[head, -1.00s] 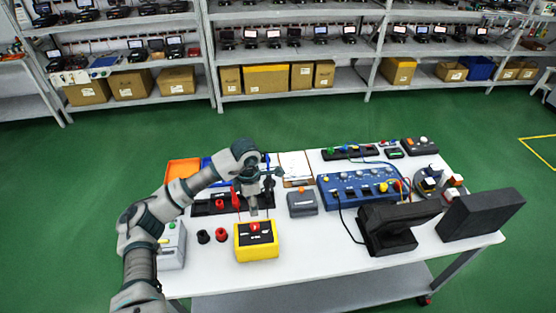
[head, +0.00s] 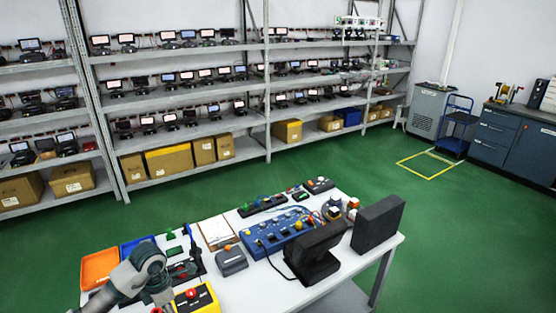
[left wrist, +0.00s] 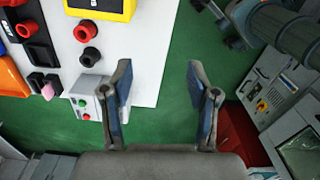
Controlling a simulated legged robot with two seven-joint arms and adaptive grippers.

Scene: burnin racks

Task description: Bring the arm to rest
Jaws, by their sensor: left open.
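My left arm (head: 140,274) shows at the bottom left in the head view, bent over the near left corner of the white table (head: 350,262). Its gripper is not clearly seen there. In the left wrist view my left gripper (left wrist: 159,80) is open, with two separate blue-padded fingers and nothing between them. Green floor and the table's edge show beyond the fingers. A grey box with green and red buttons (left wrist: 90,97) stands on the table just left of the left finger. My right gripper is in no view.
A yellow box (head: 196,299) and an orange tray (head: 98,268) are near the arm. A blue panel (head: 275,232), a grey device (head: 231,260) and black blocks (head: 379,224) stand further right. In the wrist view, red (left wrist: 84,32) and black (left wrist: 90,56) round parts lie nearby. Shelving lines the back.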

